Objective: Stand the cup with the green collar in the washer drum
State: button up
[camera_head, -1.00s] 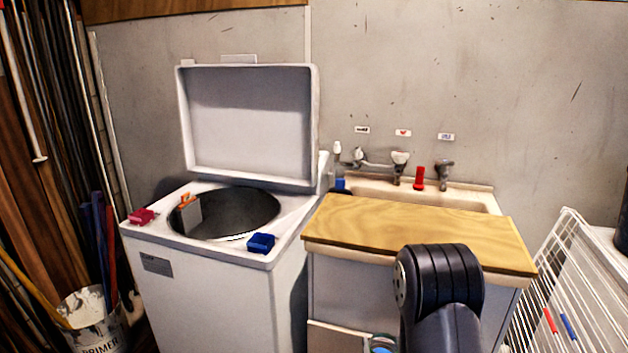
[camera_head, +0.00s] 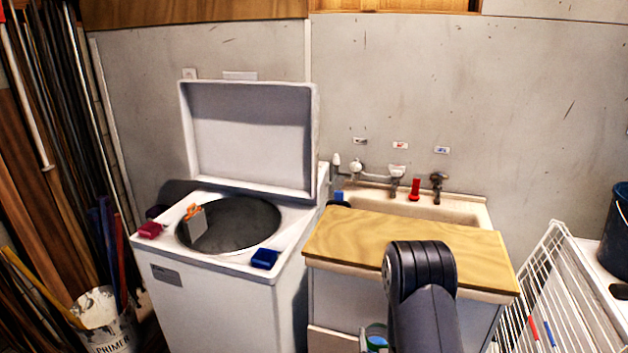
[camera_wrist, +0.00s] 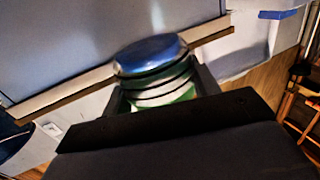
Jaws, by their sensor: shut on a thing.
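A cup (camera_wrist: 150,62) with a blue end, pale bands and green shows in the wrist view, between the two dark fingers of my gripper (camera_wrist: 160,86), which is shut on it. In the head view, a small blue-green part of the cup (camera_head: 376,336) shows low down, left of my dark arm and in front of the sink cabinet; my arm hides much of that area. The washer (camera_head: 215,305) stands at the left with its lid (camera_head: 250,135) raised. Its round drum (camera_head: 245,225) is open at the top, and the cup is apart from it, to the right.
A grey piece with an orange top (camera_head: 194,222) stands at the drum's left side. A red block (camera_head: 150,230) and a blue block (camera_head: 264,258) sit on the washer's top. A wooden board (camera_head: 340,238) covers the sink's front. A drying rack (camera_head: 530,290) stands right.

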jog(key=shift+s+f, duration=0.9)
jog(key=shift+f, duration=0.2)
jog(key=shift+s+f, duration=0.9)
jog(key=shift+f, duration=0.15)
jog(key=shift+a, duration=0.15)
